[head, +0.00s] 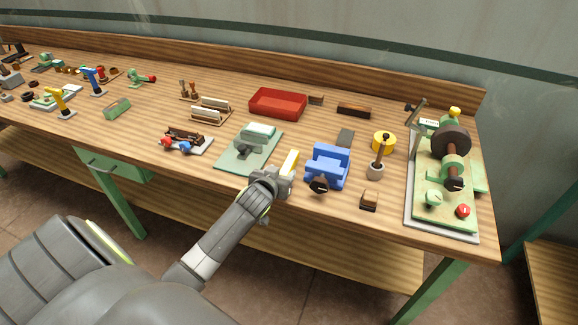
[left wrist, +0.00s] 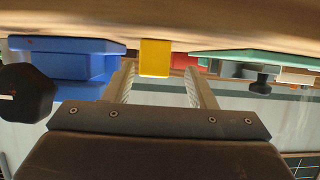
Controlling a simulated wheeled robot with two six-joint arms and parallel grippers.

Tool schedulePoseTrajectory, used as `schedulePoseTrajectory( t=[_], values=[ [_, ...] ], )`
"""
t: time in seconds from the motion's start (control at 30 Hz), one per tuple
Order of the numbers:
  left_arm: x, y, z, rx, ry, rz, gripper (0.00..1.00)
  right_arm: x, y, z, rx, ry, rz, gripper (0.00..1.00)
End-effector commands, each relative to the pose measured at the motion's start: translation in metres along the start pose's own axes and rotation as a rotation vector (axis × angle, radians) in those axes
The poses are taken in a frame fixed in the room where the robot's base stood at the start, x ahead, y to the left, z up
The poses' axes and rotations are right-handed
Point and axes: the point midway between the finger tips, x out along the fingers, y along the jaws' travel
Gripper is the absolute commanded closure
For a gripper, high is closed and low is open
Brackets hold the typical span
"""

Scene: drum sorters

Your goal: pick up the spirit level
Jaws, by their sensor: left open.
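The spirit level, a small yellow bar (head: 290,161), lies near the front edge of the bench between the green plate and the blue vise. In the left wrist view its yellow end (left wrist: 155,57) shows ahead, between the lines of the two fingers. My left gripper (head: 284,178) is open at the bench's front edge, just in front of the bar, and it covers the bar's near end in the head view. The fingers (left wrist: 160,78) look empty; I cannot tell whether they touch the bar. My right gripper is not in view.
A blue vise (head: 328,166) with a black knob stands close right of the bar. A green plate with a clamp-like device (head: 232,158) lies close left. A red tray (head: 278,102) is farther back, and a pot with a brush (head: 376,170) stands right.

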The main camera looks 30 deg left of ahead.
Motion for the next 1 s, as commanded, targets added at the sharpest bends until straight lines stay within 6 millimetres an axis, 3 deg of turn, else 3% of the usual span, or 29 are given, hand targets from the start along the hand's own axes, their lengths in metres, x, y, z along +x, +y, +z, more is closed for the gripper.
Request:
schedulePoseTrajectory(
  t=[0.43,0.83,1.0],
  values=[
    [0.043,0.007,-0.003,0.000,-0.001,0.000,0.49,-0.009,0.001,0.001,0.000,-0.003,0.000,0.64],
    [0.051,0.007,-0.002,0.000,0.000,0.001,0.49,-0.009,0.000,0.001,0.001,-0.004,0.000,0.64],
    [0.051,0.007,-0.002,0.000,0.000,0.001,0.71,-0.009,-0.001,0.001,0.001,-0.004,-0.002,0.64]
  ],
)
